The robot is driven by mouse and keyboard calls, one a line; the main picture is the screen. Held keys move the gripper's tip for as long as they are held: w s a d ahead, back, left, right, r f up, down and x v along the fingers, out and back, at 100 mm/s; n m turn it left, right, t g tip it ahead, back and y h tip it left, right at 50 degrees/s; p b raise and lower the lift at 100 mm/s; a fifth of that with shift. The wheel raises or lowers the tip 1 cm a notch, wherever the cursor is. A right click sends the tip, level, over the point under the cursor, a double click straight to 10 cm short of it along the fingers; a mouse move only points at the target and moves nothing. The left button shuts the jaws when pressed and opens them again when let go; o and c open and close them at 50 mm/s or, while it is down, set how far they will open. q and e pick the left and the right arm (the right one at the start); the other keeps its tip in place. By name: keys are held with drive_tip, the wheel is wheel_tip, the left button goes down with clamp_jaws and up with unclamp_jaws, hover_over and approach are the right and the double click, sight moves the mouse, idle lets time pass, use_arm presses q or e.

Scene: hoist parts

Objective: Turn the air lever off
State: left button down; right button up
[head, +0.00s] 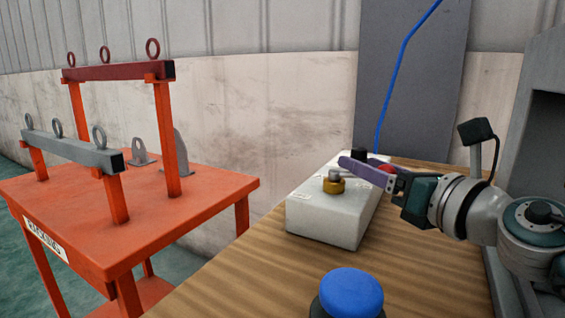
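A white control box (325,222) stands on the wooden table. On its top is a brass fitting (334,186) with a short grey lever-like piece (340,174), which seems to be the air lever. My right gripper (350,168) comes in from the right. Its long purple finger lies over the box, with its tip just above and behind the grey piece. I cannot tell whether they touch. Only one finger shows clearly, so its opening is not visible. My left gripper is out of view.
A black knob (358,154) and a red part (379,163) sit behind the purple finger. A blue round button (351,293) stands at the front of the wooden table (240,285). An orange table (85,215) with lifting beams stands at left. A blue hose (395,80) hangs behind.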

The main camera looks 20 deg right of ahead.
drive_tip(key=shift+f, duration=0.1)
drive_tip(key=c, duration=0.9)
clamp_jaws()
drive_tip(key=shift+f, duration=0.15)
